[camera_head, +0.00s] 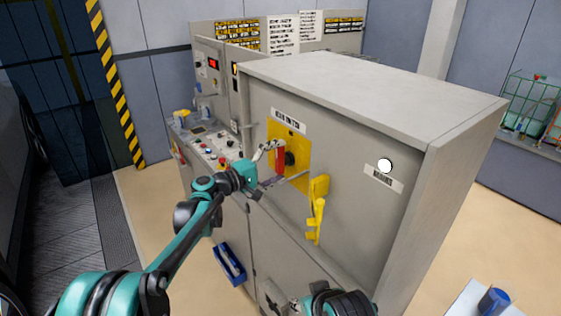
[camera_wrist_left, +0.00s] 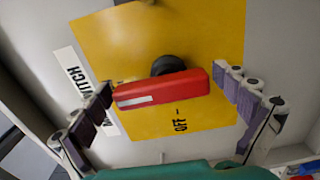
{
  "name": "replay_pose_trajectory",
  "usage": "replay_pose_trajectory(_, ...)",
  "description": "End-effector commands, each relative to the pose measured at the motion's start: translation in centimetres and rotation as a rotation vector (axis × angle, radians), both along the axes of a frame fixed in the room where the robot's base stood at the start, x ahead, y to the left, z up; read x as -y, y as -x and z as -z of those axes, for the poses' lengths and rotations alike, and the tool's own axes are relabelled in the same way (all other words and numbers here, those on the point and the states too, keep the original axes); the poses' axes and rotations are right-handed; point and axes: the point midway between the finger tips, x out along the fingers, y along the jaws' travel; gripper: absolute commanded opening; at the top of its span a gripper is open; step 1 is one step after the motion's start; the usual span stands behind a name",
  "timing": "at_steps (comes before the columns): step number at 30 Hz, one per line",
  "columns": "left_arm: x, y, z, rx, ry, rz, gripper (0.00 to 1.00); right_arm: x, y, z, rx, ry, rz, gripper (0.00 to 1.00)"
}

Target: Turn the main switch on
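The main switch has a red bar handle (camera_head: 280,156) on a black hub (camera_head: 291,159), mounted on a yellow plate (camera_head: 304,148) on the grey cabinet's front. In the head view the bar stands roughly upright. In the left wrist view the red handle (camera_wrist_left: 160,90) lies across the picture, with "OFF" printed on the plate beside it. My left gripper (camera_head: 284,162) is open at the switch; in the left wrist view its fingers (camera_wrist_left: 163,82) stand on either side of the handle's length. The right finger is close to the handle's end; contact is unclear. My right gripper (camera_head: 273,298) shows partly at the bottom edge.
A yellow hasp-like part (camera_head: 317,212) hangs right of the plate. A control desk with buttons (camera_head: 222,160) is at left, and a blue holder (camera_head: 229,263) hangs below. A blue cup (camera_head: 493,301) stands lower right.

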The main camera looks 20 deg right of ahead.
Motion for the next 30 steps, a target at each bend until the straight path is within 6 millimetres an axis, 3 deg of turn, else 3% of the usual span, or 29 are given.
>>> replay_pose_trajectory(11, -0.7, 0.2, -0.1, -0.002, 0.002, -0.002, 1.0, 0.0, 0.0, 0.0, 0.0, 0.0, 0.0, 0.4)
replay_pose_trajectory(24, -9.0, 3.2, 0.0, -0.002, 0.002, -0.003, 1.0, 0.0, 0.0, 0.0, 0.0, 0.0, 0.0, 0.4)
replay_pose_trajectory(30, -11.0, 3.9, 0.0, -0.001, 0.001, -0.001, 1.0, 0.0, 0.0, 0.0, 0.0, 0.0, 0.0, 0.4)
